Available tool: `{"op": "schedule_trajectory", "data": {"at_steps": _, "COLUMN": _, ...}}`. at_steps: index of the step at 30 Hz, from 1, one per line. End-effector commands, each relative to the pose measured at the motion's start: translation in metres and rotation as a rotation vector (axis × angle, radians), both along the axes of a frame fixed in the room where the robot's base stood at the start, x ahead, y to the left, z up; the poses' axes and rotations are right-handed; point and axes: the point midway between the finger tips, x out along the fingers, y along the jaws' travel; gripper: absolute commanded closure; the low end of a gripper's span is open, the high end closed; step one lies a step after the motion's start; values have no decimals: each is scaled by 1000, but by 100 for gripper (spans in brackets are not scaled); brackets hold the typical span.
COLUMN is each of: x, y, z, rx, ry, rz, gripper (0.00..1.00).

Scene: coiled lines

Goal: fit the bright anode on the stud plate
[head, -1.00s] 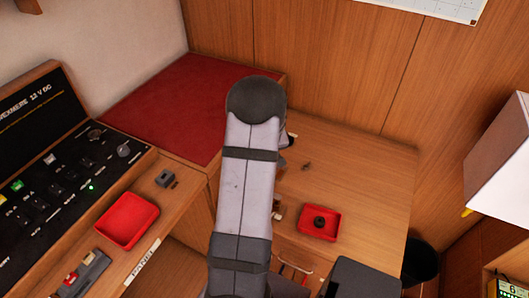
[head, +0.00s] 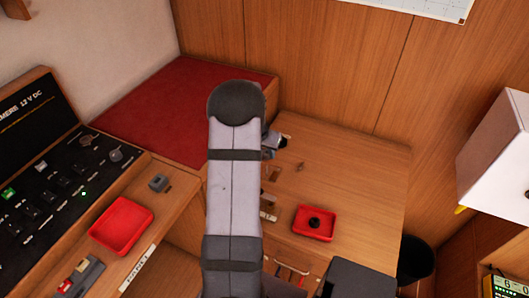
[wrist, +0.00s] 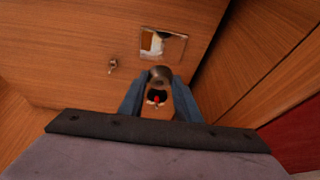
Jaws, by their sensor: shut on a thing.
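My gripper (wrist: 158,98) shows in the wrist view with its two blue-grey fingers closed on a grey, rounded piece (wrist: 160,75), which seems to be the bright anode. Much of that piece is hidden by the fingers. A shiny square plate (wrist: 163,44) lies on the wood beyond the fingertips, apart from the held piece; it may be the stud plate, but its stud is not clear. In the head view my gripper (head: 272,143) shows only partly, beside my arm over the table's far left, and the held piece cannot be made out there.
A red tray (head: 299,226) with a dark round piece (head: 314,222) stands on the wooden table. A small brown fitting (head: 299,167) lies farther back. An empty-looking red tray (head: 120,226) sits on the left ledge by the switch panel (head: 60,182). The table's right side is clear.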

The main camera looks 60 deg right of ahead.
Motion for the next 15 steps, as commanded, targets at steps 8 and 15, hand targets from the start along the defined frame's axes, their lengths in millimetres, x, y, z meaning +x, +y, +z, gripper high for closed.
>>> {"op": "schedule_trajectory", "data": {"at_steps": 8, "x": 1, "y": -1, "z": 1, "rx": -2, "ry": -1, "rz": -136, "gripper": 96}}
{"op": "schedule_trajectory", "data": {"at_steps": 15, "x": 1, "y": -1, "z": 1, "rx": -2, "ry": -2, "rz": -164, "gripper": 96}}
